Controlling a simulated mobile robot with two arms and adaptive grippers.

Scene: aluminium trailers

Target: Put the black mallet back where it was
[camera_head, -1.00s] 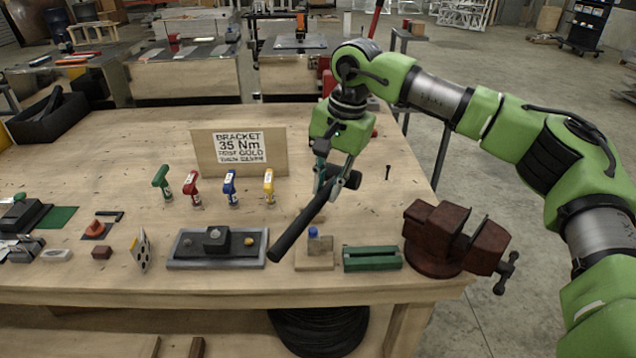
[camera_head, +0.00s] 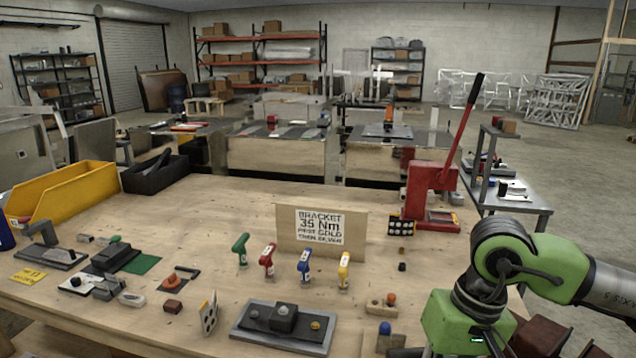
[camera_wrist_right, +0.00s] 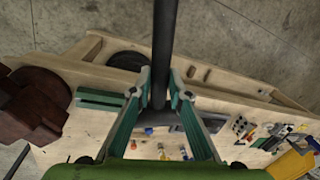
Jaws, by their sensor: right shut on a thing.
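My right gripper (camera_wrist_right: 160,88) is shut on the black mallet (camera_wrist_right: 164,40). In the right wrist view a long dark bar of it runs from between the fingers to the top edge; its head is not clear there. In the head view my right wrist is at the lower right, over the front of the workbench (camera_head: 190,230), and the fingertips are out of frame. A black piece at the bottom edge there may be the mallet's end. My left gripper is not in view.
Colored-handled tools stand before the bracket sign (camera_head: 320,235). A grey fixture plate (camera_head: 265,335) lies in front. A red lever press (camera_head: 425,190) stands at the back right. A black bin (camera_head: 140,182) and a yellow bin (camera_head: 65,190) are at the left. A dark red vise (camera_wrist_right: 35,105) shows below the wrist.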

